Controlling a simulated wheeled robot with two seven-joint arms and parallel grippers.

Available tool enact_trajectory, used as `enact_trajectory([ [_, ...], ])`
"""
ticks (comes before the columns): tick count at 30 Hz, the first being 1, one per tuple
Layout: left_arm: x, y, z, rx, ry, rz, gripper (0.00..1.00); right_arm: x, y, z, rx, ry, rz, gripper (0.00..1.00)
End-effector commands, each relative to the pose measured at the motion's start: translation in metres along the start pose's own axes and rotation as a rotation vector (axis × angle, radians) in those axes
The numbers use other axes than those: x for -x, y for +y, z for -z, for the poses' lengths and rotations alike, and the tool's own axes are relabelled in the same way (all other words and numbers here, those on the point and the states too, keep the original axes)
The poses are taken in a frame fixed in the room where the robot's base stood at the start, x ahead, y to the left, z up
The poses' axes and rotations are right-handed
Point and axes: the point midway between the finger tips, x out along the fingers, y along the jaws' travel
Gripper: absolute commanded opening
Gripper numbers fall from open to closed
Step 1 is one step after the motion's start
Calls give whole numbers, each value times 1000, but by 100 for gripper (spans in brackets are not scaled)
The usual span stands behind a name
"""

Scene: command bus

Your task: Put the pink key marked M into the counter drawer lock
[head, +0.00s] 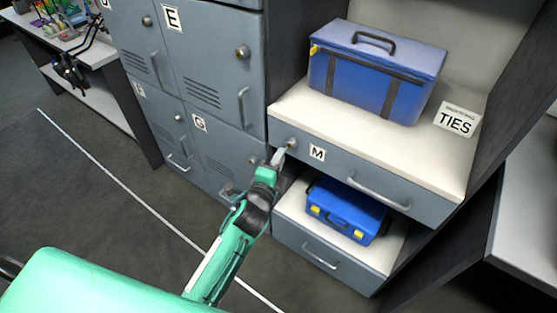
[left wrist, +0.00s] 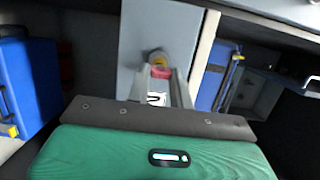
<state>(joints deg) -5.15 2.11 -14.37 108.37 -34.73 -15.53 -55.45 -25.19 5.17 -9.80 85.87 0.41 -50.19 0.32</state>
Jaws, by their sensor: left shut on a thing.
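The counter drawer (head: 365,165) is grey-blue, shut, and has an M label (head: 317,153). Its round lock (head: 291,143) sits left of the label, and the lock also shows in the left wrist view (left wrist: 158,56). My left gripper (head: 279,156) is at the drawer front, its tips right by the lock. In the left wrist view its fingers are shut on the pink key (left wrist: 160,73), which is in line with the lock. I cannot tell whether the key's tip is in the lock or just before it. The key's own marking is hidden. My right gripper is not in view.
A smaller blue toolbox (head: 346,210) sits on the shelf below. Grey lockers (head: 205,75) with handles and locks stand close on the left. The floor in front is clear.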

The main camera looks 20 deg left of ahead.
Motion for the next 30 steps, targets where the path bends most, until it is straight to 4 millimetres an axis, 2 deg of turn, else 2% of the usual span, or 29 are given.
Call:
enact_trajectory([
  [30, -11, 0, 3, 0, 0, 0, 5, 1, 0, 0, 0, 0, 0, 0],
])
